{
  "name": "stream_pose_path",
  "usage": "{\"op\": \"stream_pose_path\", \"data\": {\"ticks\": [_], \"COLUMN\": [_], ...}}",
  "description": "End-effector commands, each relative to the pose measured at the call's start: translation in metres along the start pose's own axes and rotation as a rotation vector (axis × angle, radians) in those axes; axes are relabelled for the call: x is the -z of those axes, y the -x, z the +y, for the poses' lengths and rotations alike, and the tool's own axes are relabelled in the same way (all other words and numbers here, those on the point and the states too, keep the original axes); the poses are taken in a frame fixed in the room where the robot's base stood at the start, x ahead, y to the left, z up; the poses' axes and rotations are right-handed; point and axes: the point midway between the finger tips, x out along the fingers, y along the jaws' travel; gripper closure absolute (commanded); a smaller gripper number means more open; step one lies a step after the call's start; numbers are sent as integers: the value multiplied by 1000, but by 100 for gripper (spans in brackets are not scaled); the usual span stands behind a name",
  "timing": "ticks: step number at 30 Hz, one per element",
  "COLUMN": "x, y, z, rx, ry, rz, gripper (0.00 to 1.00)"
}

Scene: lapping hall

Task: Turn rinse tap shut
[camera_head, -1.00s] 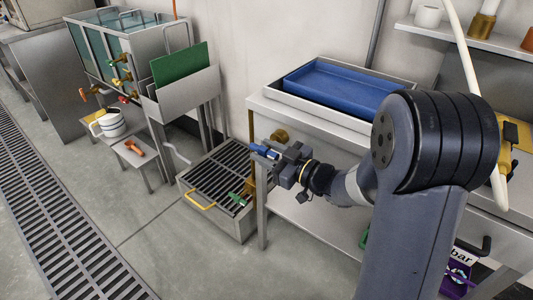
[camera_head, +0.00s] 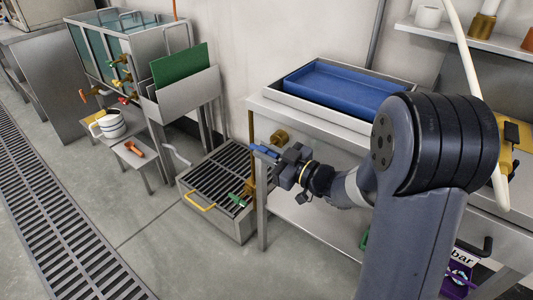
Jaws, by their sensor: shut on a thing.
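A brass tap body (camera_head: 280,137) shows by the left end of the steel bench, above the floor grate. A blue lever (camera_head: 263,150), which looks like the rinse tap's handle, sticks out to the left of my gripper (camera_head: 277,154). My gripper reaches in from the right and is shut on the blue lever. The jaws hide part of the lever and its joint to the brass body, so I cannot tell how far the tap is turned.
A slatted grate box (camera_head: 215,180) with a yellow handle (camera_head: 200,201) and a green-handled part (camera_head: 237,199) stands below left. The bench carries a blue tray (camera_head: 345,88). A tank with several taps, a striped mug (camera_head: 111,124) and an orange-handled item (camera_head: 134,148) are at left.

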Motion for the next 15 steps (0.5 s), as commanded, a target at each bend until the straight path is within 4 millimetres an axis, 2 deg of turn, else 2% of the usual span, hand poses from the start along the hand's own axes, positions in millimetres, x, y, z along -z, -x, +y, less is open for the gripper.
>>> {"op": "stream_pose_path", "data": {"ticks": [3,13,14,15], "x": [-4,-1,-1,-1], "y": [0,0,0,0], "z": [-1,0,0,0], "rx": [-7,-11,-11,-11], "ry": [0,0,0,0], "rz": [36,57,57,57], "gripper": [100,100,82,79]}}
